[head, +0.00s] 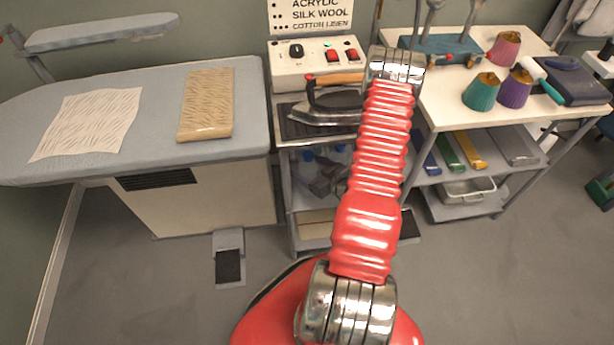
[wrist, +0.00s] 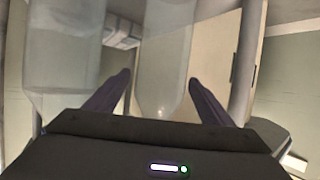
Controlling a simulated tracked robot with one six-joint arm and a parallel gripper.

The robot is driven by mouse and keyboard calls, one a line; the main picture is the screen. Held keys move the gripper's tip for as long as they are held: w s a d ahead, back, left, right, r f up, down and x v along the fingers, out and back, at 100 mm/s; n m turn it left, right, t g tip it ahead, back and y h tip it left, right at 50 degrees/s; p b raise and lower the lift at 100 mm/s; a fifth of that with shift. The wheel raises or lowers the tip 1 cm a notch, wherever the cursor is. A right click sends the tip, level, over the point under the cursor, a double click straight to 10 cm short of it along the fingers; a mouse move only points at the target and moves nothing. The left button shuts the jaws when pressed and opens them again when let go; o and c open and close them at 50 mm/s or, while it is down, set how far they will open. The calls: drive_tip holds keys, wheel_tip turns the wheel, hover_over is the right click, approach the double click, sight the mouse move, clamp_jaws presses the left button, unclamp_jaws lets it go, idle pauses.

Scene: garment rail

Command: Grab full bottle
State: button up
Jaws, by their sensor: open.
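The gripper is open, with one dark finger on each side of this bottle and a gap visible on both sides. A second clear bottle (wrist: 62,55) stands to the left, outside the left finger. The tops of both bottles are cut off by the frame. I cannot tell for sure how full either one is. In the head view the gripper is mostly hidden behind my red arm and the shelving.
A pale upright post or panel edge (wrist: 247,60) stands close to the right finger. In the head view, an iron (head: 325,108) rests on the cart top. An ironing board (head: 155,125) is at the left, and a table with thread cones (head: 482,92) at the right.

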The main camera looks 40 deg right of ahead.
sight(308, 154)
idle(0.5)
drive_tip(key=c, duration=1.2)
drive_tip(key=shift+o, duration=0.2)
drive_tip(key=shift+r, duration=0.1)
drive_tip(key=shift+r, duration=4.95)
